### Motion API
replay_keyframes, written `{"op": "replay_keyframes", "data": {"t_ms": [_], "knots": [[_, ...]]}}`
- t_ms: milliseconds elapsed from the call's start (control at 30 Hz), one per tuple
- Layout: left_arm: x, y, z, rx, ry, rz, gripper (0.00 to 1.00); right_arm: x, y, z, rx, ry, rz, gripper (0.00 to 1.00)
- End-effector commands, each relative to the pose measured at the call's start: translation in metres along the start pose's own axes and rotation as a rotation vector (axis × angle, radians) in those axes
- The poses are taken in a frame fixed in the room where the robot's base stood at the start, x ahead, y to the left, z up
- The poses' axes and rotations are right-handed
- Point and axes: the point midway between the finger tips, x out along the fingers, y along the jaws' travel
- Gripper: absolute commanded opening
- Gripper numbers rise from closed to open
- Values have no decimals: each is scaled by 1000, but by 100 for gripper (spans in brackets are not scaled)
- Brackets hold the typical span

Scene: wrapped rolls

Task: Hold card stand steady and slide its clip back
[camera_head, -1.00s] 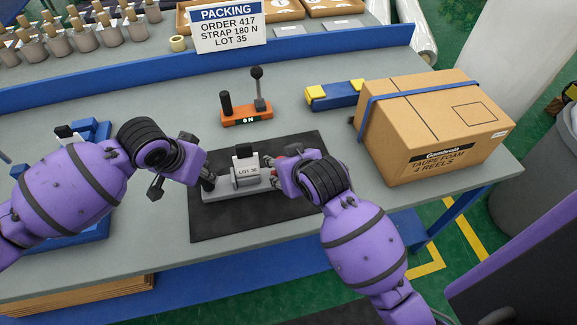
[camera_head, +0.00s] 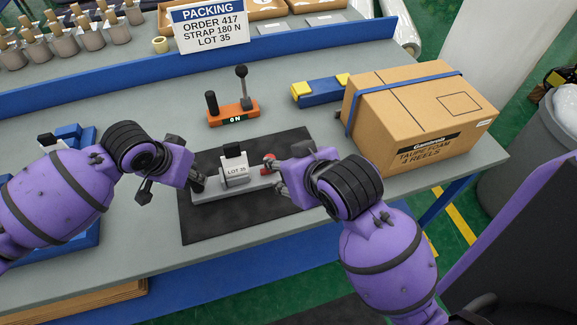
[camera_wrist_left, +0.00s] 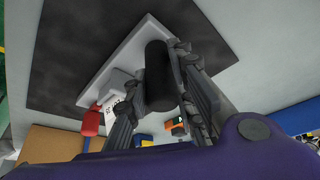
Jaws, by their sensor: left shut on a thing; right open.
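The card stand (camera_head: 235,174) rests on a black mat, with a grey base, a "LOT 35" label and a black-topped upright piece. My left gripper (camera_head: 198,183) is at its left end. In the left wrist view its fingers (camera_wrist_left: 165,85) are shut around a black upright post (camera_wrist_left: 157,72) on the stand's pale base (camera_wrist_left: 120,62). A red knob (camera_head: 267,163) sits at the stand's right side; it also shows in the left wrist view (camera_wrist_left: 91,122). My right gripper (camera_head: 279,175) is open just right of this knob. I cannot tell which part is the clip.
An orange switch box (camera_head: 233,113) with a lever stands behind the black mat (camera_head: 215,227). A strapped cardboard box (camera_head: 420,120) and a blue-and-yellow block (camera_head: 320,91) are at the right. A packing sign (camera_head: 209,26) stands at the back.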

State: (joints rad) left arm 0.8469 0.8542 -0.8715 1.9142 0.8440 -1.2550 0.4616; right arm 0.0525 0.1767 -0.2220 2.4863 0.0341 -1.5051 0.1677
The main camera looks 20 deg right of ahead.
Motion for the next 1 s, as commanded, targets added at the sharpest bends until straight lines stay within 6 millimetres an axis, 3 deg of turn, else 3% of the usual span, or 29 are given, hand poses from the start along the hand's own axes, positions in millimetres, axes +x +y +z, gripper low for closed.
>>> {"op": "replay_keyframes", "data": {"t_ms": [67, 100, 267, 667, 1000], "knots": [[-1, 0, -1, 0, 2, 0, 0, 0, 0, 0, 0, 1, 0, 41], [-1, 0, -1, 0, 2, 0, 24, 0, 0, 0, 0, 1, 0, 41], [-1, 0, -1, 0, 2, 0, 45, 0, 0, 0, 0, 1, 0, 41], [-7, 0, -1, 0, 2, -1, 45, 0, 0, 0, 0, 1, 0, 41], [-74, -1, -1, 2, 4, -2, 45, 0, 0, 0, 0, 1, 0, 41]]}}
